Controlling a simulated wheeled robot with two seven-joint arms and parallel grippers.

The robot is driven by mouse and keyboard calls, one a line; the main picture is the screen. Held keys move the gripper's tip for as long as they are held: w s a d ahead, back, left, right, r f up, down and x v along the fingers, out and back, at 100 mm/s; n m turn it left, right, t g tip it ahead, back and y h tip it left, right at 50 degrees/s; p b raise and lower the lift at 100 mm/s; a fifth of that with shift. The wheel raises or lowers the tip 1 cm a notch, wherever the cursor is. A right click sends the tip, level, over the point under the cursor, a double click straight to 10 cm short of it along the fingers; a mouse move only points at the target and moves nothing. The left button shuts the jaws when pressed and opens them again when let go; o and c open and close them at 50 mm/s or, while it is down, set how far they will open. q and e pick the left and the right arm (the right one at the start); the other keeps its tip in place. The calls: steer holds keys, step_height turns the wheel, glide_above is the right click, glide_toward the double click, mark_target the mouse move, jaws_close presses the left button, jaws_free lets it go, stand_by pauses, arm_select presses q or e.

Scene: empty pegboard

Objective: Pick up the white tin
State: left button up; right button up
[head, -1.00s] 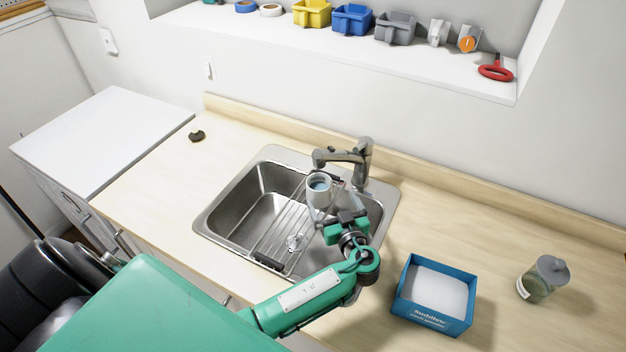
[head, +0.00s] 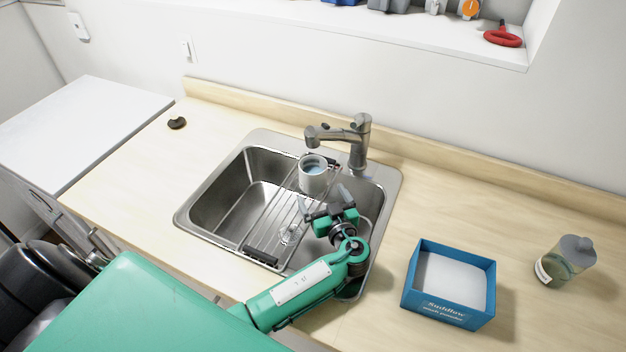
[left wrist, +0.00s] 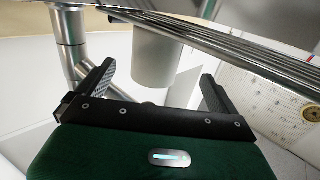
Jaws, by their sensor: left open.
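The white tin (head: 313,180), an open round can with a bluish inside, stands upright on the wire rack (head: 272,222) over the sink. My left gripper (head: 322,198) is open and empty, just in front of the tin and a little to its right. Its fingers point toward the tin. In the left wrist view the tin (left wrist: 155,60) appears beyond and between the two spread fingertips of the gripper (left wrist: 157,72), with a gap to each. My right gripper is not in view.
The faucet (head: 347,132) stands close behind the tin. The steel sink (head: 210,195) lies around and below the rack. A blue box (head: 449,311) and a glass jar (head: 565,262) stand on the right counter. A small black object (head: 177,123) lies on the left counter, otherwise clear.

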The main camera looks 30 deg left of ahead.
mark_target(318, 187)
arm_select(q)
steer(key=shift+p+x, duration=0.55)
steer(key=shift+x, duration=0.35)
steer(key=shift+p+x, duration=0.55)
steer(key=shift+x, duration=0.2)
steer(key=p+x, duration=0.2)
steer(key=shift+w+a+f, duration=0.1)
steer(key=shift+w+a, duration=0.05)
steer(key=shift+w, duration=0.3)
steer(key=shift+w+a+f, duration=0.25)
steer(key=shift+w+a, duration=0.15)
steer(key=shift+a, duration=0.05)
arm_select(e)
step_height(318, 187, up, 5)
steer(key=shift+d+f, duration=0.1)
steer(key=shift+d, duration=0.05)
arm_select(q)
steer(key=shift+c, duration=0.5)
steer(key=c, duration=1.1)
steer(key=shift+c, duration=1.4)
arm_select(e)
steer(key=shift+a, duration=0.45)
